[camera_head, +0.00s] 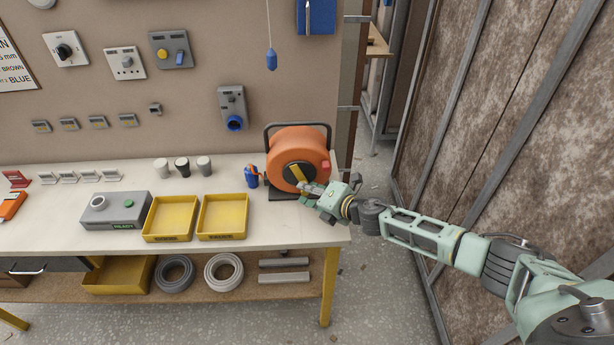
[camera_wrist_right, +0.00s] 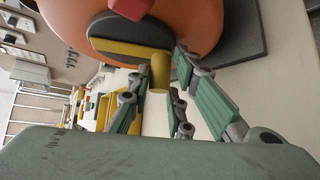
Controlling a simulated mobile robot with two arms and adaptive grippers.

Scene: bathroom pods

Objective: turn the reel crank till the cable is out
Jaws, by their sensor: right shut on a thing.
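An orange cable reel (camera_head: 298,146) stands in a dark frame at the right end of the workbench. It carries a dark hub with a yellow crank (camera_head: 294,172) on its front. My right gripper (camera_head: 310,189) reaches in from the right and is shut on the crank's handle. In the right wrist view, the fingers of my right gripper (camera_wrist_right: 160,88) are on both sides of the yellow handle (camera_wrist_right: 158,78), below the orange reel (camera_wrist_right: 195,22). A blue plug (camera_head: 251,177) stands beside the reel on its left. My left gripper is not in view.
Two yellow trays (camera_head: 222,216) and a grey box (camera_head: 116,211) are on the bench (camera_head: 290,232) left of the reel. A brown panel wall (camera_head: 500,110) stands to the right of my right arm. Cable coils (camera_head: 223,272) lie on the lower shelf.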

